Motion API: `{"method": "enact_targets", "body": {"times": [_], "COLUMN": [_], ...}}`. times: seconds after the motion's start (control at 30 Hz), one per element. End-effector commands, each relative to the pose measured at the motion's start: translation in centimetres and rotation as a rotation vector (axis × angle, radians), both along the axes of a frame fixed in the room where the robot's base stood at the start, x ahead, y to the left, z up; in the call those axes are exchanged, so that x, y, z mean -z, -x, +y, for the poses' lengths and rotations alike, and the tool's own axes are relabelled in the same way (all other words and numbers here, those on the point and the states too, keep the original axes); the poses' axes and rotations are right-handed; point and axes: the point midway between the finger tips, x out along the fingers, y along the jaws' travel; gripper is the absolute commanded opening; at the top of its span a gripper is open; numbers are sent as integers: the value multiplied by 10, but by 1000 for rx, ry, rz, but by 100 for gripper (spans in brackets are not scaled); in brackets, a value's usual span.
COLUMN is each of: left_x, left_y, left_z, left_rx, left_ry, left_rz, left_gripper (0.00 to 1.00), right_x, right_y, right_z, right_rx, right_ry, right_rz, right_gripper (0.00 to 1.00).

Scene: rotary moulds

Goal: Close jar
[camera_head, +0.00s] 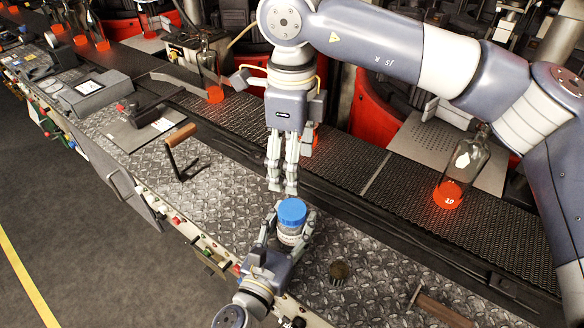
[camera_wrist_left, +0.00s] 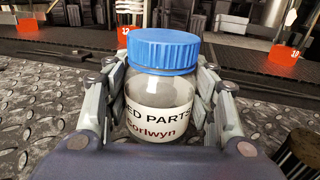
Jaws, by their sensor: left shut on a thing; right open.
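The jar (camera_head: 290,236) is clear with a white label and stands upright in the grasp of my left gripper (camera_head: 284,232), whose fingers are on both sides. In the left wrist view the jar (camera_wrist_left: 160,110) shows large and central, with label words partly readable. A blue lid (camera_head: 291,211) sits level on the jar's mouth; it also shows in the left wrist view (camera_wrist_left: 164,51). I cannot tell whether it is screwed tight. My right gripper (camera_head: 283,188) points down above the lid, open and empty, its tips seemingly just clear of it. The right gripper is not in the left wrist view.
A small round brush-like piece (camera_head: 339,272) stands on the diamond-plate bench (camera_head: 231,193). A wooden-handled tool (camera_head: 180,145) is at the left; another handle (camera_head: 443,310) lies at lower right. Behind runs a conveyor (camera_head: 335,157) with glowing bottles (camera_head: 449,192).

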Motion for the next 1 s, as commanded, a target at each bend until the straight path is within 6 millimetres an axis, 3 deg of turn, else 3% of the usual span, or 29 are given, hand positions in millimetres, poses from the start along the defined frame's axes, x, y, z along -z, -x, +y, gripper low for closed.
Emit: {"method": "enact_targets", "body": {"times": [0.17, 0.2, 0.3, 0.73, 1.0], "left_x": [0, 0, 0, 1, 2], "left_y": [0, 0, 0, 4, 38], "left_z": [0, 0, 0, 2, 16], "left_rx": [0, 0, 0, 0, -1], "left_ry": [0, 0, 0, 0, 0], "left_rz": [0, 0, 0, 2, 4], "left_gripper": [0, 56, 75, 75, 75], "right_x": [0, 0, 0, 0, 0], "right_y": [0, 0, 0, 0, 0], "right_z": [0, 0, 0, 0, 0], "right_rx": [0, 0, 0, 0, 0], "right_ry": [0, 0, 0, 0, 0], "right_rz": [0, 0, 0, 0, 0], "right_gripper": [69, 69, 69, 69, 69]}}
